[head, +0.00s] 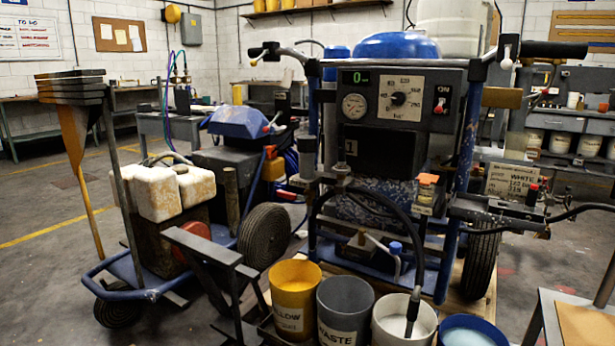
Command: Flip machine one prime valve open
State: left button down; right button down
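The line striper marked "1" (385,150) stands upright in the middle of the head view, with a dial, a gauge and an ON switch (441,105) on its panel. Low on its front is a fitting with a blue cap (395,247) and a pale lever beside it. A red-topped fitting (532,195) sits at its right side. I cannot tell which of these is the prime valve, or whether it is open. A dark hose runs down into the white bucket (404,318). Neither of my grippers is in view.
A yellow bucket (292,292), a grey WASTE bucket (345,308) and a blue-filled bucket (472,332) stand in front of the machine. A blue cart (140,283) with stained containers is at the left. A table corner (580,325) is at lower right. Floor at far left is clear.

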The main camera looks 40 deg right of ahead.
aim_at(281, 193)
jog(key=z, duration=0.85)
jog(key=i, duration=0.9)
jog(key=z, duration=0.85)
